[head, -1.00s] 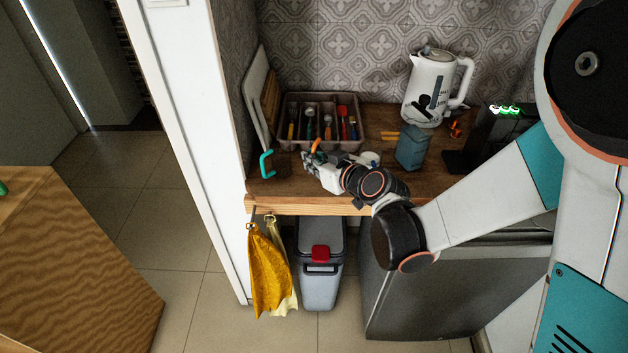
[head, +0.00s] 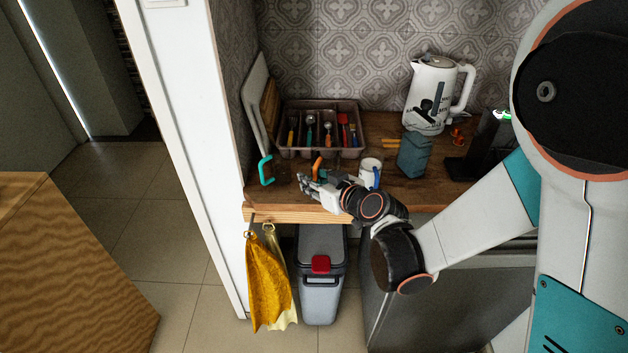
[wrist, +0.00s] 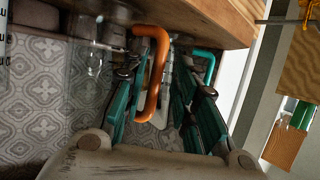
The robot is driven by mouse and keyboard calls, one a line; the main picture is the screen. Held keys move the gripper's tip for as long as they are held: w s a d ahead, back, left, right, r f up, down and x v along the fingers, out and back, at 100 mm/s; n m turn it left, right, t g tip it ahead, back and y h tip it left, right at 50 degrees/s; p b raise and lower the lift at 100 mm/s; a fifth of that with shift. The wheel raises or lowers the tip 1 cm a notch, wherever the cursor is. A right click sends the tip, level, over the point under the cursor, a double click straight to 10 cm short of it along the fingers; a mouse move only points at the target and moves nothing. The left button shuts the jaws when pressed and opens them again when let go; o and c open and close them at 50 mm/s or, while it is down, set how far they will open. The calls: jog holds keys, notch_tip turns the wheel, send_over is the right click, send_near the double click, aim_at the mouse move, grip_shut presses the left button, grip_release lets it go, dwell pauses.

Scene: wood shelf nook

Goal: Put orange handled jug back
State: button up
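The jug's orange handle (wrist: 157,75) stands between my gripper's teal fingers (wrist: 160,85) in the wrist view. My gripper looks shut on it, one finger inside the loop and one outside. What seems to be the jug's clear body (wrist: 92,60) is faint at the left. In the head view the orange handle (head: 317,166) shows just above my gripper (head: 308,180), over the left front of the wooden counter (head: 288,192). The jug's body is hard to make out there, and I cannot tell whether it touches the counter.
A teal handle (head: 265,170) stands to the left, near white and wooden boards (head: 258,100). A cutlery tray (head: 285,150) lies behind. A white mug (head: 371,170), a blue-grey box (head: 413,155) and a white kettle (head: 428,90) stand to the right. Cloths (head: 266,280) hang below the front edge.

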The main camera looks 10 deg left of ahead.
jog(key=shift+r, duration=0.15)
jog(key=shift+s+d+r+p, duration=0.15)
jog(key=shift+s+d+p, duration=0.05)
jog(key=shift+d+p, duration=0.1)
jog(key=p+v, duration=0.2)
jog(key=v, duration=0.9)
jog(key=shift+p, duration=0.35)
jog(key=shift+d, duration=0.1)
dwell(0.6)
